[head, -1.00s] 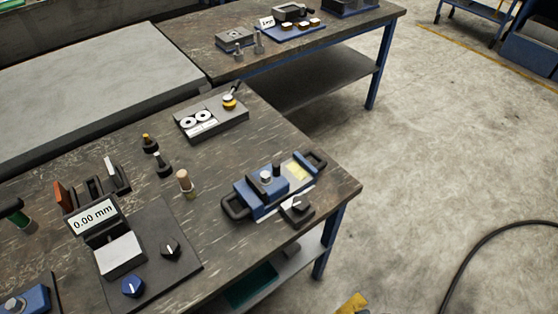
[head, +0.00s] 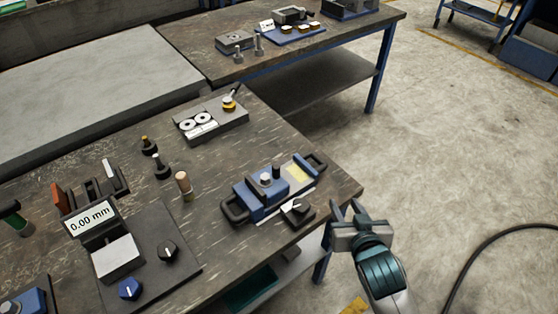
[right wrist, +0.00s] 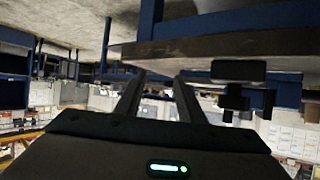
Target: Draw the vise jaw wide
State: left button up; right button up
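The vise is most likely the blue device (head: 262,198) near the right corner of the workbench. It has dark loop handles at both ends, a blue block with a round knob on top, and a pale yellow patch. A black knob (head: 297,210) sits at its front side. My right gripper (head: 346,207) is just off the bench's right edge, apart from the device, with its fingers spread and nothing between them. The two fingers also show apart in the right wrist view (right wrist: 158,82). My left gripper is not in view.
A 0.00 mm readout (head: 90,219) stands on a plate with knobs at the left. Small upright pegs (head: 184,185) stand left of the device. A grey block with white rings (head: 210,122) lies behind. A second bench (head: 330,50) is farther back.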

jog(key=w+a+r+n+t+y, duration=0.2)
jog(key=w+a+r+t+y, duration=0.3)
jog(key=r, duration=0.6)
jog(key=w+a+r+n+t+y, duration=0.2)
jog(key=w+a+r+y, duration=0.2)
jog(key=w+a+r, duration=0.55)
jog(key=s+a+r+n+g+y, duration=0.3)
jog(key=a+r+n+y, duration=0.1)
jog(key=r+n+y, duration=0.1)
jog(key=s+a+r+n+g+y, duration=0.2)
jog(key=s+a+r+n+y, duration=0.15)
jog(key=r+y, duration=0.2)
jog(key=s+a+n+g, duration=0.4)
jog(key=a+n+g, duration=0.3)
jog(key=n+g, duration=0.7)
jog(key=d+f+g+h, duration=0.35)
jog(key=f+h, duration=0.25)
jog(key=h, duration=0.2)
jog(key=w+d+m+h, duration=0.2)
jog(key=w+d+h, duration=0.2)
jog(key=d, duration=0.3)
jog(key=w+d+f+m+t+h, duration=0.1)
jog(key=w+d+m+h, duration=0.1)
jog(key=d, duration=0.6)
jog(key=shift+w+h, duration=0.9)
jog(key=shift+h, duration=0.15)
jog(key=shift+s+a+f, duration=0.1)
